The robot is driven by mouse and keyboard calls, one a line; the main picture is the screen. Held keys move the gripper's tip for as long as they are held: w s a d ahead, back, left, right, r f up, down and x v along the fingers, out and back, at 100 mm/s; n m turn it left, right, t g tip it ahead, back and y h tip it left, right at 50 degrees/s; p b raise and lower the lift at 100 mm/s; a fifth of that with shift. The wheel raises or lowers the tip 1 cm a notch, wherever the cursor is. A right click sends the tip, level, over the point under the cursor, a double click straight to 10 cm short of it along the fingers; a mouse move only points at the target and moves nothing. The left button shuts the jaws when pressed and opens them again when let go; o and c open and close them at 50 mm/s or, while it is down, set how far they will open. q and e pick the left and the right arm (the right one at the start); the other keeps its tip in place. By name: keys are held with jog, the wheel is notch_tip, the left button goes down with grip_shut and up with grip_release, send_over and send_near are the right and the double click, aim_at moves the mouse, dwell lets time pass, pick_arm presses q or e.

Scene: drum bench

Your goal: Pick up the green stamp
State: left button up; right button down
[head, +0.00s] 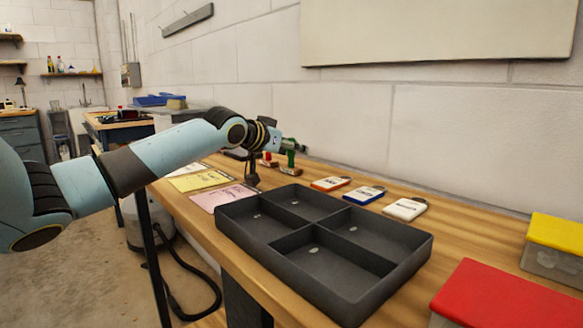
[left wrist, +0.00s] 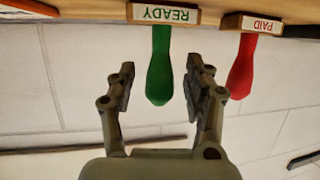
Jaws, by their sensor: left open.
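The green stamp (head: 291,155) stands upright on the wooden bench near the wall, partly behind my left gripper's arm end. In the left wrist view, the green stamp (left wrist: 160,65) has a green handle and a base lettered READY, seen upside down. My left gripper (left wrist: 160,80) is open, with one finger on each side of the handle's end and gaps on both sides. A red stamp (left wrist: 243,65), lettered PAID, stands beside it, close to one finger; it also shows in the head view (head: 267,160). My right gripper is not in view.
A dark divided tray (head: 228,208) lies on the bench in front. Orange (head: 331,183), blue (head: 364,194) and white (head: 405,208) tags lie behind it. Pink (head: 222,196) and yellow (head: 200,179) sheets lie to its left. A red-lidded box (head: 500,300) and a yellow-lidded box (head: 556,232) are at right.

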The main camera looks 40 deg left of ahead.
pick_arm(q)
jog(key=shift+w, duration=0.1)
grip_shut()
dwell(0.3)
dwell(0.4)
